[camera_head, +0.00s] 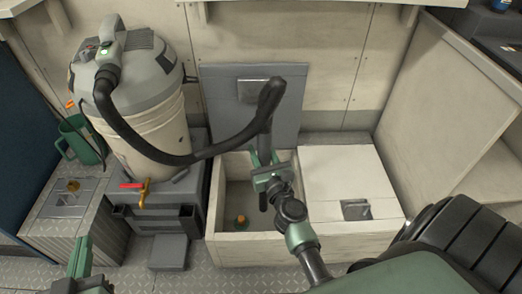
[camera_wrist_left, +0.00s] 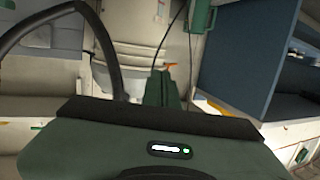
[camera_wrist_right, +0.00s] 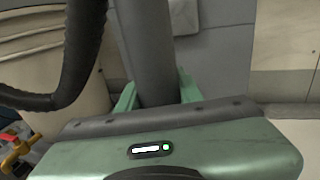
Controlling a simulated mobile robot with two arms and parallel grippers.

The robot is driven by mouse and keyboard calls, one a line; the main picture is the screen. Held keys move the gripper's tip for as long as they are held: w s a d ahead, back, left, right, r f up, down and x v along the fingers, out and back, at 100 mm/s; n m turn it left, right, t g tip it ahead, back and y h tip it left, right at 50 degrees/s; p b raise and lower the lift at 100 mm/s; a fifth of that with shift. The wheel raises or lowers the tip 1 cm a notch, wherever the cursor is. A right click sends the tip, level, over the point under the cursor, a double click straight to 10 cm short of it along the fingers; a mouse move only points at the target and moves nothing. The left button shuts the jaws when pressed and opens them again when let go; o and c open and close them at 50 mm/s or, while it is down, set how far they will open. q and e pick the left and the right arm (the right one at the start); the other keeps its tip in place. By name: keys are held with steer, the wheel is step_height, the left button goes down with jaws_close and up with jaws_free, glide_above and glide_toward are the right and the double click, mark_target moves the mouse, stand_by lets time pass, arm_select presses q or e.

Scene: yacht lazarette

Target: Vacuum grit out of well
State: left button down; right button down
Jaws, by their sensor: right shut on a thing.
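The grey and cream vacuum (camera_head: 135,95) stands at the left, and its black hose (camera_head: 180,158) loops right to a dark wand (camera_head: 268,125). My right gripper (camera_head: 268,178) is shut on the wand, above the open well (camera_head: 222,240). In the right wrist view the wand (camera_wrist_right: 145,45) stands between the two green fingers. Its lower end reaches into the well, partly hidden by my arm. My left gripper (camera_head: 82,258) is shut and empty at the lower left.
A closed white lid (camera_head: 345,170) with a latch adjoins the well on the right. A grey lid (camera_head: 285,85) stands upright behind the well. The vacuum rests on a dark grey case (camera_head: 165,218), near a red-handled brass valve (camera_head: 143,190). A green jug (camera_head: 80,140) stands left.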

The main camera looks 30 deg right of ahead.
arm_select(q)
steer(key=shift+s+a+f+g+y+p, duration=0.85)
steer(key=shift+s+a+f+g+p, duration=0.75)
steer(key=shift+s+f+g, duration=2.05)
steer(key=shift+s+a+f+g+y+p, duration=0.85)
steer(key=shift+s+a+f+g+p, duration=1.1)
steer(key=shift+s, duration=2.85)
step_height(320, 180, down, 10)
steer(key=w+d+g+p, duration=0.1)
steer(key=p, duration=0.1)
steer(key=shift+w+d+r+n, duration=0.15)
steer(key=shift+w+n, duration=0.15)
steer(key=shift+w, duration=0.05)
